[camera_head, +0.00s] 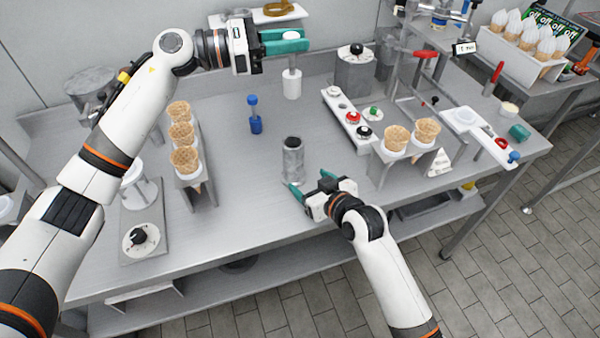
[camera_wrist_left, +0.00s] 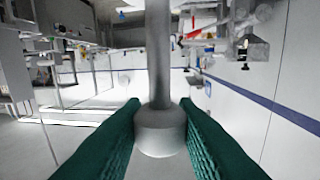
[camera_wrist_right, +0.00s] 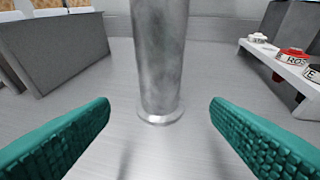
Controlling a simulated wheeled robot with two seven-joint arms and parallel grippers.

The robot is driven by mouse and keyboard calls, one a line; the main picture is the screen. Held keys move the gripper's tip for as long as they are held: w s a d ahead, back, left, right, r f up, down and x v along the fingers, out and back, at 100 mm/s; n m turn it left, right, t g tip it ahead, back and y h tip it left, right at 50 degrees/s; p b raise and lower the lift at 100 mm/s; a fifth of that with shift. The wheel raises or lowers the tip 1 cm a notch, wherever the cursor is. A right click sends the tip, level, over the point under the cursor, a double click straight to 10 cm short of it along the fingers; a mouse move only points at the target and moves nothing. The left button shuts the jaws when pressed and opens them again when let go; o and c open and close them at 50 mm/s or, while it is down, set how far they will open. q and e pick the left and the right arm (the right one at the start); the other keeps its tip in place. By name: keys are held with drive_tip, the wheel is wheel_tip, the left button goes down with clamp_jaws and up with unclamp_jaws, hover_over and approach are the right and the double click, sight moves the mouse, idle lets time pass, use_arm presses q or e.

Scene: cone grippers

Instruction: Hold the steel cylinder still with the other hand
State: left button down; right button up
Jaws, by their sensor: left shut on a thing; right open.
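The steel cylinder (camera_head: 293,163) stands upright on the steel table, and its dark open top shows in the head view. My right gripper (camera_head: 307,181) is open just in front of it, near the base. In the right wrist view the cylinder (camera_wrist_right: 160,55) stands beyond and between the spread green fingers (camera_wrist_right: 160,112), with clear gaps on both sides. My left gripper (camera_head: 291,42) is shut on the white knob of a plunger (camera_head: 292,84) with a grey rod and a white end. The knob (camera_wrist_left: 160,132) shows between the fingers in the left wrist view.
A small blue piece (camera_head: 255,118) stands left of the cylinder. A cone rack (camera_head: 190,170) is farther left; another (camera_head: 385,165) is to the right, beside a strip of labelled lids (camera_head: 345,118). The table is clear around the cylinder.

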sight(299, 173)
drive_tip(key=x, duration=0.9)
clamp_jaws()
drive_tip(key=shift+c, duration=1.2)
unclamp_jaws()
